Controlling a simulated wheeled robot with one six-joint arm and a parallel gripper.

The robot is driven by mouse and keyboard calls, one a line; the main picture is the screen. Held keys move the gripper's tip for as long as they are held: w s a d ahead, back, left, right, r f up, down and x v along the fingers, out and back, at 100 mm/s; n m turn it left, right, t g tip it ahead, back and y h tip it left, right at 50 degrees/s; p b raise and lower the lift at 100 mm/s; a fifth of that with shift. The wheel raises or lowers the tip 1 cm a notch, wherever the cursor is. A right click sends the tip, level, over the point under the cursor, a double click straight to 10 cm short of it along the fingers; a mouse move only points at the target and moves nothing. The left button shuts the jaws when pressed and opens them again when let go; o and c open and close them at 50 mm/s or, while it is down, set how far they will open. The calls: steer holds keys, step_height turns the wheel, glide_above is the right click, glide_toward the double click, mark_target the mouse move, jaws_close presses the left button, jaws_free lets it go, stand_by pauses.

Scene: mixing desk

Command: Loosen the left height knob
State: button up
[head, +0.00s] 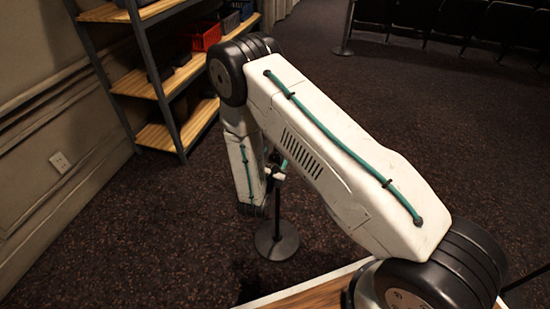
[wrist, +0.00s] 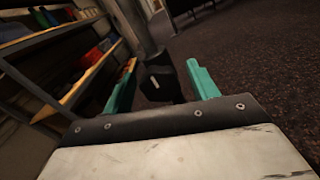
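In the wrist view, the two teal fingers of my gripper (wrist: 162,68) are apart, one on each side of a black knob or collar (wrist: 160,84) with a small white mark. Gaps show between it and both fingers. It sits on a grey upright pole (wrist: 137,25); I cannot tell how deep it is between the fingers. In the head view, a dark stand with a round base (head: 277,241) stands on the carpet below my forearm. My arm hides much of the stand's upper part, and my gripper is hardly seen there.
A shelf unit (head: 158,88) with wooden boards and a red crate (head: 206,36) stands along the left wall. Dark chairs (head: 470,22) and another post base (head: 342,51) are at the back. Open carpet (head: 430,130) lies to the right.

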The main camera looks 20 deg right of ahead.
steer(key=c, duration=0.9)
steer(key=shift+n, duration=2.3)
steer(key=shift+c, duration=0.2)
steer(key=o, duration=1)
steer(key=v, duration=0.8)
